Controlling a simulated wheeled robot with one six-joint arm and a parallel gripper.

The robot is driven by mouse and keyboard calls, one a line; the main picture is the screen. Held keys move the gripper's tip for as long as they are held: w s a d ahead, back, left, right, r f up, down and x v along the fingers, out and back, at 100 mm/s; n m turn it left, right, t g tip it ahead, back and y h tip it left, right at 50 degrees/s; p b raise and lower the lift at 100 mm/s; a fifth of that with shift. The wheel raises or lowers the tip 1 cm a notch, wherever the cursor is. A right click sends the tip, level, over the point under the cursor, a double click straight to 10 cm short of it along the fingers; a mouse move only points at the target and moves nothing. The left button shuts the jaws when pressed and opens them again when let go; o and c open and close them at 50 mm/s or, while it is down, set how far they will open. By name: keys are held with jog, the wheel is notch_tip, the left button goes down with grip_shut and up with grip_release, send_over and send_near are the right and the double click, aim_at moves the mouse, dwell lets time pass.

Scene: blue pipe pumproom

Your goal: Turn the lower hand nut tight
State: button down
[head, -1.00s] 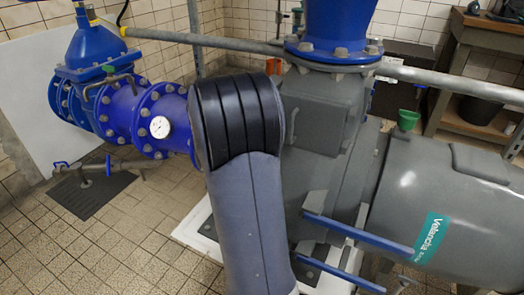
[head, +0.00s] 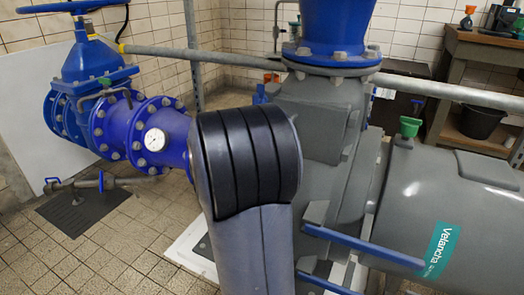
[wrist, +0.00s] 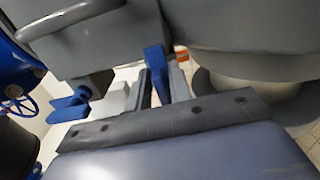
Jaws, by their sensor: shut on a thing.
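In the wrist view my gripper (wrist: 162,88) has its two grey fingers close together, with a blue wing-shaped hand nut (wrist: 154,62) between them. A second blue hand nut (wrist: 70,106) shows to the left, apart from the fingers. The pictures do not make clear which of the two is the lower one. Grey pump housing (wrist: 220,22) with a bar handle fills the top of the wrist view.
The grey pump (head: 420,200) stands right of my arm, with blue bars (head: 365,247) low in front. A blue flanged pipe with a gauge (head: 154,140) runs to the left. Tiled floor is open at the lower left.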

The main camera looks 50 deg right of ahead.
dwell(0.4)
jog(key=c, duration=1.5)
grip_release()
jog(key=p+v, duration=0.2)
jog(key=v, duration=0.9)
jog(key=shift+d, duration=0.1)
jog(key=b+x, duration=0.2)
jog(key=x, duration=0.9)
